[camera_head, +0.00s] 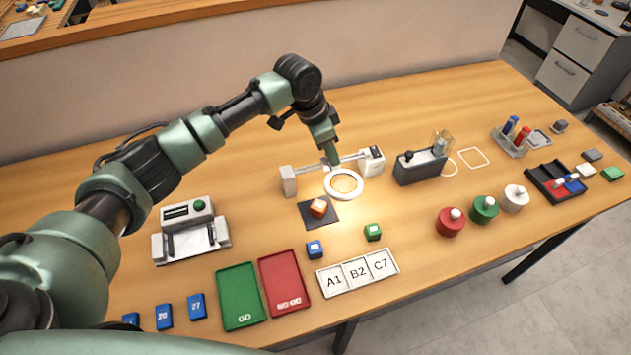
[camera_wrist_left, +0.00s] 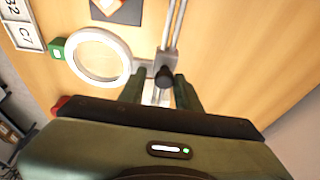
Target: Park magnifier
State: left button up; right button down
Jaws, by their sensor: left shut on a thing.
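The magnifier is a white ring (camera_head: 346,198) on a sliding mount, held on a rail (camera_head: 306,169) between two white end blocks, the left block (camera_head: 289,181) and the right block (camera_head: 371,161). The ring sits toward the right block. In the left wrist view the ring (camera_wrist_left: 128,58) is beside a black knob (camera_wrist_left: 164,76) on the mount. My left gripper (camera_head: 332,160) reaches down to the rail and is shut at this knob, with its fingers (camera_wrist_left: 157,90) on either side. My right gripper is not in view.
An orange block (camera_head: 318,207) lies on a dark pad (camera_head: 307,215) in front of the rail. A grey holder (camera_head: 420,168) stands right of the right block. Green (camera_head: 373,232) and blue (camera_head: 314,249) blocks lie nearer the front. Table behind the rail is clear.

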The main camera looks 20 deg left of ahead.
aim_at(344, 160)
pick_arm(q)
jog(key=shift+w+d+f+b, duration=0.2)
jog(key=shift+w+d+f, duration=0.15)
jog(key=shift+d, duration=0.2)
jog(key=shift+w+d+f+b, duration=0.15)
jog(key=shift+w+d+f, duration=0.2)
jog(key=shift+d, duration=0.2)
jog(key=shift+w+d+f+b, duration=0.2)
jog(key=shift+w+d+f, duration=0.15)
jog(key=shift+d, duration=0.2)
jog(key=o, duration=0.8)
jog(key=shift+w+a, duration=0.1)
jog(key=shift+w, duration=0.05)
notch_tip(344, 160, up, 7)
jog(key=p, duration=0.7)
jog(key=shift+w+d+r, duration=0.2)
jog(key=shift+w+d, duration=0.05)
jog(key=shift+w, duration=0.1)
